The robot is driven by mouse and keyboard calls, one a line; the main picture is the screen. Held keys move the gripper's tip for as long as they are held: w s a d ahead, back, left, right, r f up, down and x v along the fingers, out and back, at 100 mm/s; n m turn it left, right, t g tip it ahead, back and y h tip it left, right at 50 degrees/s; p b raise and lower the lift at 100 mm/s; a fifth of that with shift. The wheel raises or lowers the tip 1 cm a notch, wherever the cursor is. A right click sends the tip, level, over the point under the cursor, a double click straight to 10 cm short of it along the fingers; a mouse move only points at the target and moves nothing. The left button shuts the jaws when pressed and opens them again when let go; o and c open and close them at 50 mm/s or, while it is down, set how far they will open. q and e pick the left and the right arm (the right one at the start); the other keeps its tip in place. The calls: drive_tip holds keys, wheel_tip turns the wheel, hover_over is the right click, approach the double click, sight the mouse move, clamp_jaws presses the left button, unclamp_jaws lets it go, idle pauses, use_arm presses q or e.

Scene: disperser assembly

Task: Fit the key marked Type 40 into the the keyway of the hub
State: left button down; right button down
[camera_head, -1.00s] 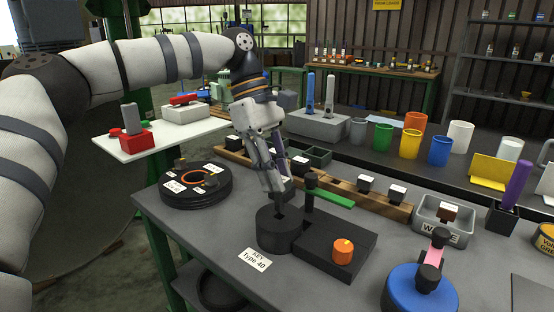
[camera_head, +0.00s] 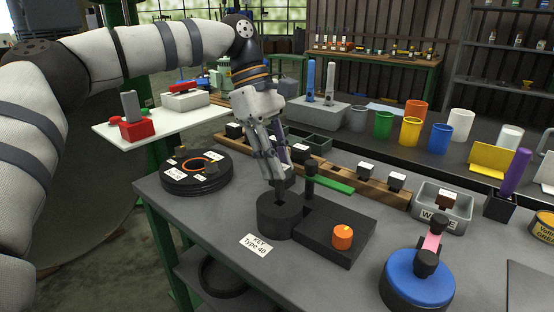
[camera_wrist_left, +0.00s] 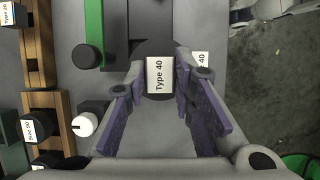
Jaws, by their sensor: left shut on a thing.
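The hub (camera_head: 277,217) is a black cylinder on the grey bench, with a dark keyway slot in its top. My left gripper (camera_head: 279,181) is over the hub, fingers pointing down. It is shut on the key, whose white top reads Type 40 (camera_wrist_left: 159,75) in the left wrist view. The dark hub (camera_wrist_left: 152,48) shows below and behind the key. Fingers hide much of the key in the head view, and I cannot tell whether its lower end is in the keyway. My right gripper is not in view.
A wooden rack (camera_head: 374,187) of keys runs behind. A card reading KEY Type 40 (camera_head: 256,245) lies in front. Black discs (camera_head: 197,184) are at left.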

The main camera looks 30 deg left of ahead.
sight(277, 196)
use_arm(q)
drive_tip(key=shift+f, duration=2.8)
idle(0.6)
drive_tip(key=c, duration=1.3)
unclamp_jaws()
drive_tip(key=v, duration=1.2)
